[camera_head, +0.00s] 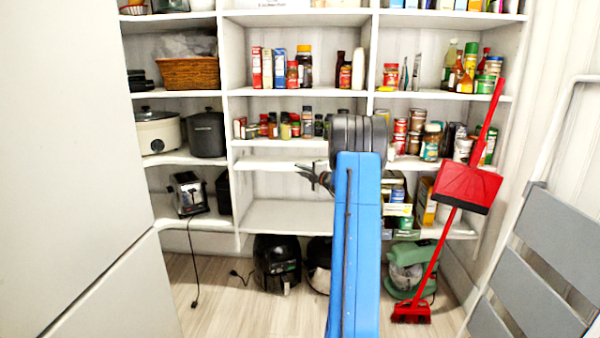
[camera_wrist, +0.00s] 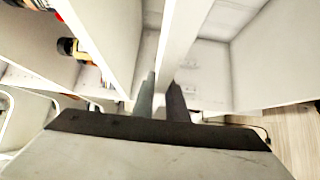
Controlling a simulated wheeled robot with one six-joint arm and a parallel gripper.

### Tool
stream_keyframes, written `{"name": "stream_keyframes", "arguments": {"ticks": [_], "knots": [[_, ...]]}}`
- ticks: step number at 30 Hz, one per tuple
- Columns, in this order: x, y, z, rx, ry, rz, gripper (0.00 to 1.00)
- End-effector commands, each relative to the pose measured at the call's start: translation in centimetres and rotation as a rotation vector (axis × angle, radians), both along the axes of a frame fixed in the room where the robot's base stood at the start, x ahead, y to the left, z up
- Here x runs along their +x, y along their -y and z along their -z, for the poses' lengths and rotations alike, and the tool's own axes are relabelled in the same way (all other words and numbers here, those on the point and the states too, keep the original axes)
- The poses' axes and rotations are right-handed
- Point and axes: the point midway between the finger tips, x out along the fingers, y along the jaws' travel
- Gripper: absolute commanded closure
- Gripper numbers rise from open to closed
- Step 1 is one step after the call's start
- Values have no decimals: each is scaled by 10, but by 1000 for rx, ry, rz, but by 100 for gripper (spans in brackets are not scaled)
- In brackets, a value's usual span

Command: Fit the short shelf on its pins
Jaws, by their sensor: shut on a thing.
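The short shelf (camera_head: 268,163) is a white board in the middle bay, between the spice shelf and a lower empty shelf. My gripper (camera_head: 312,175) is at its front edge, towards the right, and is shut on it. In the wrist view, the two dark fingers of my gripper (camera_wrist: 161,92) close on the front edge of the short shelf (camera_wrist: 181,42). The board looks roughly level in the head view. The pins are not visible, so I cannot tell whether the board touches them. My blue arm hides the board's right end.
Jars crowd the spice shelf (camera_head: 275,142) just above. The lower shelf (camera_head: 285,217) is bare. A black air fryer (camera_head: 277,263) stands on the floor below. A red broom (camera_head: 467,185) and a grey stepladder (camera_head: 540,290) stand at the right. White uprights bound the bay.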

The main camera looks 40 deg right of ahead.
Motion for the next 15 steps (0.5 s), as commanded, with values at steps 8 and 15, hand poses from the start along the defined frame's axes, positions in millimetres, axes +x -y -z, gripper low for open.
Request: {"name": "stream_keyframes", "arguments": {"ticks": [8,15], "knots": [[10,10,-2,-1,4,-1,100],[17,19,-3,-2,5,-1,100]]}}
